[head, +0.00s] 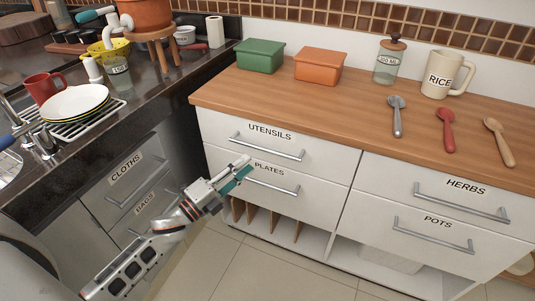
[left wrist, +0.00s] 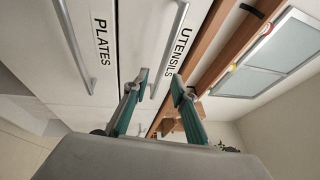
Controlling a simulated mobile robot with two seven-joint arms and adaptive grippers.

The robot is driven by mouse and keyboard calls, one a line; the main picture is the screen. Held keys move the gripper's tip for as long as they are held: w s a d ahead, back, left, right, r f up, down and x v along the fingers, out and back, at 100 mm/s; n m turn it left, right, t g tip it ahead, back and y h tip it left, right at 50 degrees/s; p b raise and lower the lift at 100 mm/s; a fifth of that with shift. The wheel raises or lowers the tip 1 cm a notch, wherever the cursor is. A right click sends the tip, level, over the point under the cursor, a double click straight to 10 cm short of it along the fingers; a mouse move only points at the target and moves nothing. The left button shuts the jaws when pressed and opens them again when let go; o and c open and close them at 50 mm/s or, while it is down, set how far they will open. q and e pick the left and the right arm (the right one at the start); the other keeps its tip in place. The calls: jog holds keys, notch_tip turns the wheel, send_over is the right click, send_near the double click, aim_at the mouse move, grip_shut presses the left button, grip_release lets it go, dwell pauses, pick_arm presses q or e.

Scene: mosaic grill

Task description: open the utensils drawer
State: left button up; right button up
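The utensils drawer (head: 266,143) is closed, flush in the white cabinet, at the top left under the wooden counter. Its grey bar handle (head: 268,147) is free of any grip. In the left wrist view the same handle (left wrist: 170,49) runs between my fingertips in the picture; how far it is from them I cannot tell. My left gripper (head: 243,168) is open and empty, in front of the cabinet and lower in the picture than the handle, overlapping the plates drawer's left end. It also shows in the left wrist view (left wrist: 160,82). My right gripper is not in view.
The plates drawer (head: 310,188) is closed just below, with its own handle (head: 273,184). The herbs drawer (head: 440,187) is closed to the right. A dark counter with grey cabinets stands left, close to my left arm. Bare tiled floor (head: 240,272) lies in front.

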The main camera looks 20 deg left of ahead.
aim_at(263, 149)
pick_arm(q)
jog(key=shift+m, duration=0.5)
jog(key=x, duration=0.8)
jog(key=shift+w+r, duration=0.15)
jog(key=shift+r, duration=0.1)
grip_shut()
